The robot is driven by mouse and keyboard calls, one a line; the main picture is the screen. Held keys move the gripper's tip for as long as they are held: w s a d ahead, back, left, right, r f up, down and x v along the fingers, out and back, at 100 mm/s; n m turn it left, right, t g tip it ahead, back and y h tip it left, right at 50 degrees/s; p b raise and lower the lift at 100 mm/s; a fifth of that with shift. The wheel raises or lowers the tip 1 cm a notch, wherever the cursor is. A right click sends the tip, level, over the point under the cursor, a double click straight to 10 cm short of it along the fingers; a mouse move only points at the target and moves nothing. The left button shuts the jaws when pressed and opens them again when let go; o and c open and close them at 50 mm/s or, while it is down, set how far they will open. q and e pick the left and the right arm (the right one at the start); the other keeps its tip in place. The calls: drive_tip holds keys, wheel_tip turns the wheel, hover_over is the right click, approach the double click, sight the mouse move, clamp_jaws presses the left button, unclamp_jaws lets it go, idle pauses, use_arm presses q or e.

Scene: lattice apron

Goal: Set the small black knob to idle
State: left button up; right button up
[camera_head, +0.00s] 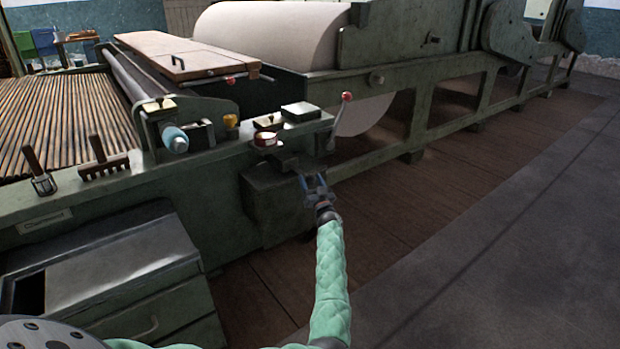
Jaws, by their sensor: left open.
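My left gripper (313,180) reaches forward on a mint-green padded arm. Its two fingers are apart with nothing visible between them. It is just in front of the right end of the green machine's control ledge (225,160), below a lever with a red ball (346,97). A small dark piece (286,161) sits on the ledge end, up and left of the fingers. I cannot tell whether it is the small black knob, and no setting marks can be read. I cannot tell whether the fingers touch the machine. My right gripper is not in view.
A round red-rimmed tin (265,139), a dark box (300,112) and a yellow knob (231,120) are on the ledge. Brushes (104,160) stand at the left. A metal cabinet (120,265) stands lower left. The floor (480,240) at the right is clear.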

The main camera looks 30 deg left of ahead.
use_arm(q)
drive_tip(key=shift+p+v, duration=0.4)
drive_tip(key=shift+v, duration=2.55)
